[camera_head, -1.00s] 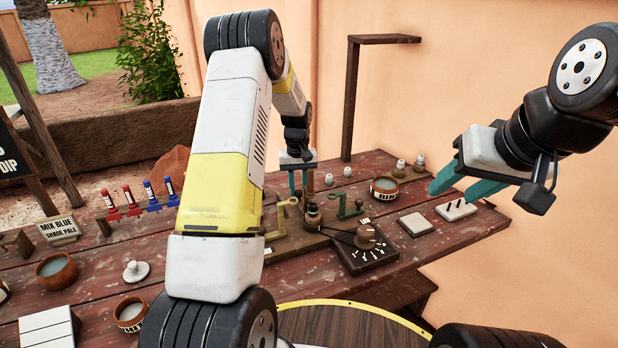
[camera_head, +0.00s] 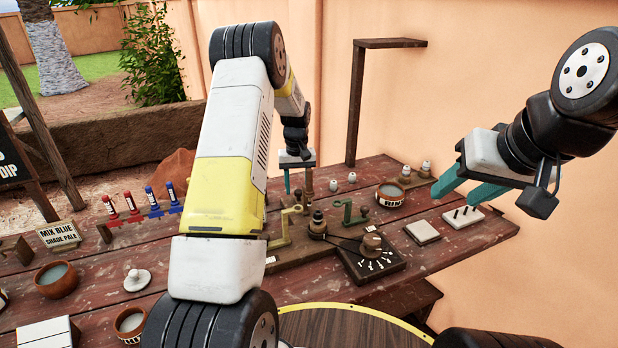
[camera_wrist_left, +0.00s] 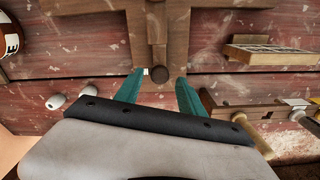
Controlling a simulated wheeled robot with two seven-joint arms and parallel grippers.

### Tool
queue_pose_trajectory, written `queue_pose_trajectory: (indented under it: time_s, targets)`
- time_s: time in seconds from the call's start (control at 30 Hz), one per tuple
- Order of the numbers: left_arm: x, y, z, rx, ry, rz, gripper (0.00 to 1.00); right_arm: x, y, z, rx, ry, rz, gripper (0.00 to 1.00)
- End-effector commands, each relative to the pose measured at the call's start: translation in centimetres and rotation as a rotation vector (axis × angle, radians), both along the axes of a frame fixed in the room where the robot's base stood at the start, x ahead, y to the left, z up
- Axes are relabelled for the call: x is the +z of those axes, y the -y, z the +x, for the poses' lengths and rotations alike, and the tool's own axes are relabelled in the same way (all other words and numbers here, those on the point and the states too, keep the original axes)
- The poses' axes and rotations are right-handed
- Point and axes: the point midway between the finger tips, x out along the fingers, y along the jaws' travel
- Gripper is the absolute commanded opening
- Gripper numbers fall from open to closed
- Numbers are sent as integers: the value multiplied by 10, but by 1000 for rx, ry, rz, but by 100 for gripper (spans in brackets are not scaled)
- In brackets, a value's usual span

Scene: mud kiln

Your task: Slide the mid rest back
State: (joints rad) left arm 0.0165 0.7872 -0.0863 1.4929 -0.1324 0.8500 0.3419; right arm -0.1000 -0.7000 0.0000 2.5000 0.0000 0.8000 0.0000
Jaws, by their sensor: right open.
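My left gripper (camera_head: 298,182) reaches down at the back of a wooden fixture (camera_head: 290,250) on the table. Its teal fingers stand apart beside a wooden post (camera_head: 309,180). In the left wrist view, the fingers (camera_wrist_left: 158,92) are on either side of a round wooden peg end (camera_wrist_left: 159,75), with gaps visible. The fixture also carries a yellowish bracket (camera_head: 285,228) and a green bracket (camera_head: 347,213). I cannot tell for sure which part is the mid rest. My right gripper (camera_head: 458,188) is open and empty above the table's right side.
A labelled bowl (camera_head: 390,194), a white tile (camera_head: 422,232) and a pegged white block (camera_head: 463,216) are to the right. A tall wooden stand (camera_head: 355,105) rises behind. Red and blue tubes (camera_head: 152,194) stand in a rack at left.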

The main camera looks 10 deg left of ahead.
Motion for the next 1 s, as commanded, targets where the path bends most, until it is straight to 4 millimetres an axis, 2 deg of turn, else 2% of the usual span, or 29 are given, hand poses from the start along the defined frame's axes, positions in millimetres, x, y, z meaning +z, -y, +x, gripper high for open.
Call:
queue_pose_trajectory:
  time_s: [0.27, 0.7, 1.0]
  targets:
    - [4, 1, -1, -1, -3, -1, 46, 0, 0, 0, 0, 0, 0, 46]
    - [70, 1, 0, -1, 0, 0, 46, 0, 0, 0, 0, 0, 0, 46]
    - [78, 0, 0, 0, -2, -1, 46, 0, 0, 0, 0, 0, 0, 46]
